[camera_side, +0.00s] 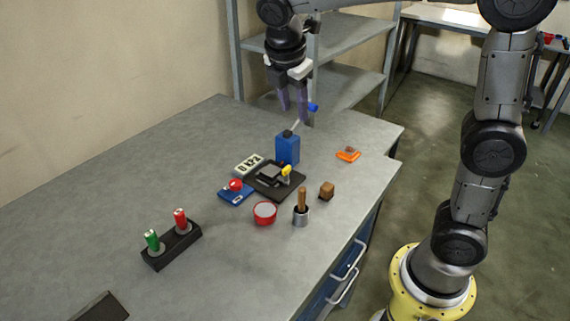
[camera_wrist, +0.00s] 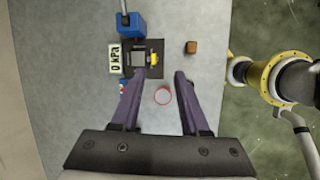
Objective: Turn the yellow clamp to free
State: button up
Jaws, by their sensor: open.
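The yellow clamp (camera_side: 286,170) sits on a black plate (camera_side: 262,187) beside a grey block, in front of the blue container (camera_side: 288,149). In the wrist view the yellow clamp (camera_wrist: 154,58) shows just beyond the tip of my left-hand finger. My gripper (camera_side: 293,115) is open and empty, high above the table and behind the clamp in the side view. In the wrist view its two purple fingers (camera_wrist: 165,75) point down, apart from each other and from the clamp. The clamp's exact turn is too small to tell.
Near the plate are a 0 kPa display (camera_side: 248,165), a blue box with a red button (camera_side: 236,191), a red-rimmed bowl (camera_side: 265,212), a metal cup with a wooden handle (camera_side: 301,212), a brown cube (camera_side: 327,190) and an orange item (camera_side: 348,154). A black holder (camera_side: 172,246) carries green and red pieces.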

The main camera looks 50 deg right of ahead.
aim_at(286, 167)
jog(key=w+a+f+n+g, duration=0.1)
jog(key=w+a+f, duration=0.25)
jog(key=f, duration=0.25)
jog(key=x, duration=0.9)
jog(key=d+x, duration=0.1)
jog(key=x, duration=0.4)
jog(key=shift+w+d+r, duration=0.1)
jog(key=shift+w+r, duration=0.05)
jog(key=shift+w, duration=0.05)
jog(key=shift+c, duration=0.3)
grip_shut()
